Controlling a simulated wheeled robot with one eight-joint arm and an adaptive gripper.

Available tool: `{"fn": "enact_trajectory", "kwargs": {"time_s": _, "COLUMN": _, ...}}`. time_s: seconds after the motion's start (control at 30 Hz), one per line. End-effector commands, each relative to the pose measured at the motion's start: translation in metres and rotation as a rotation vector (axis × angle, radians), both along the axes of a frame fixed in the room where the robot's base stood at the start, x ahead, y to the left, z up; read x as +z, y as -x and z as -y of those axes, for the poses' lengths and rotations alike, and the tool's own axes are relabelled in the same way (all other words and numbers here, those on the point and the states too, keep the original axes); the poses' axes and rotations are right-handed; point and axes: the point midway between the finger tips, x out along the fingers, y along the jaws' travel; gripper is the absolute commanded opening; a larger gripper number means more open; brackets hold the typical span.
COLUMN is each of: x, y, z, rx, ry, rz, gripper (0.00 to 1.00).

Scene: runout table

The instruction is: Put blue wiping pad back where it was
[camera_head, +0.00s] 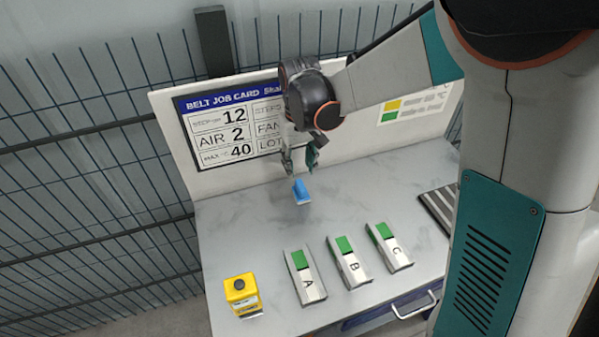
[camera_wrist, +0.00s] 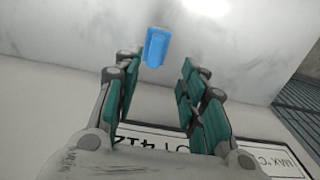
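The blue wiping pad (camera_head: 302,192) lies on the grey table toward its back, in front of the job card board. It also shows in the wrist view (camera_wrist: 156,47), beyond the fingertips and toward the left finger. My gripper (camera_head: 300,157) is just above and behind the pad in the head view, near the board. In the wrist view my gripper (camera_wrist: 158,85) has its two teal-padded fingers spread wide with nothing between them. The pad appears apart from the fingers.
A yellow box with a black button (camera_head: 243,294) stands at front left. The job card board (camera_head: 172,125) rises behind. A ribbed dark panel (camera_head: 437,208) is at right.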

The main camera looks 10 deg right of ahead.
Motion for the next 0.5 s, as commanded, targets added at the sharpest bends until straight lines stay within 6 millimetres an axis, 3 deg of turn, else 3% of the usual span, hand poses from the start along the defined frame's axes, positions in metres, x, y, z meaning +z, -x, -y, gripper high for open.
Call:
{"fn": "enact_trajectory", "kwargs": {"time_s": 0.13, "x": 0.021, "y": 0.000, "z": 0.000, "rx": 0.000, "ry": 0.000, "rz": 0.000, "gripper": 0.38}}
{"fn": "enact_trajectory", "kwargs": {"time_s": 0.5, "x": 0.040, "y": 0.007, "z": 0.006, "rx": -0.008, "ry": -0.004, "rz": 0.022, "gripper": 0.38}}
